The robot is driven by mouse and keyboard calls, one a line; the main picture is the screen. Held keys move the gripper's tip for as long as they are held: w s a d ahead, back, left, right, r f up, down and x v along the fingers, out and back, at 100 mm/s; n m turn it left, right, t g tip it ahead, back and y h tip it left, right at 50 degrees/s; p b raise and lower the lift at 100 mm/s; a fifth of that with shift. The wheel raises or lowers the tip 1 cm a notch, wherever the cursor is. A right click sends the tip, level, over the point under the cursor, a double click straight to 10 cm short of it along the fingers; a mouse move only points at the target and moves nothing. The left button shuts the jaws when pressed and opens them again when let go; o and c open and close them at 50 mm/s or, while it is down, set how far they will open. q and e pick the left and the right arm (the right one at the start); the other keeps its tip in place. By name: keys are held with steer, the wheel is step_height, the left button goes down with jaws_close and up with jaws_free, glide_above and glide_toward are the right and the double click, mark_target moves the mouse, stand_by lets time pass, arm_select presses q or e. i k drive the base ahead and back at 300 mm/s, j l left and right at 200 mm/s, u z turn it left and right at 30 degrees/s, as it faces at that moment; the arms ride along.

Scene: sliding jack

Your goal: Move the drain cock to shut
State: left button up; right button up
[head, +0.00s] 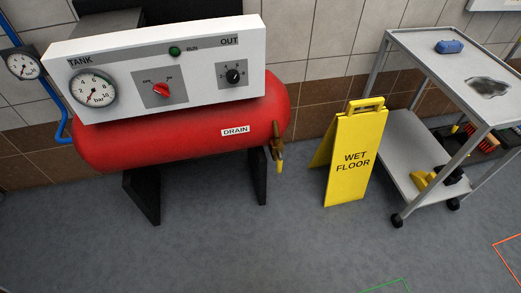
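The drain cock (278,152) is a small brass-coloured valve at the right end of the red tank (180,135), just right of the white DRAIN label (235,130). A yellow part (280,167) hangs down from it. The picture is too small to tell whether the cock is open or shut. Neither of my grippers shows in the head view.
A white panel (205,62) with a gauge (94,89), a red switch (161,89) and a black knob (233,76) sits above the tank. A yellow wet floor sign (356,158) stands right of the tank, beside a grey cart (408,150). The floor in front is clear.

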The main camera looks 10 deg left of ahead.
mark_target(280, 158)
steer(key=i+l, duration=0.45)
steer(key=l, duration=0.2)
steer(key=i+l+u, duration=0.2)
steer(key=u, duration=0.2)
steer(key=i+l+u, duration=0.15)
steer(key=l+u, duration=0.3)
steer(key=i+l+u, duration=0.1)
steer(key=l+u, duration=0.3)
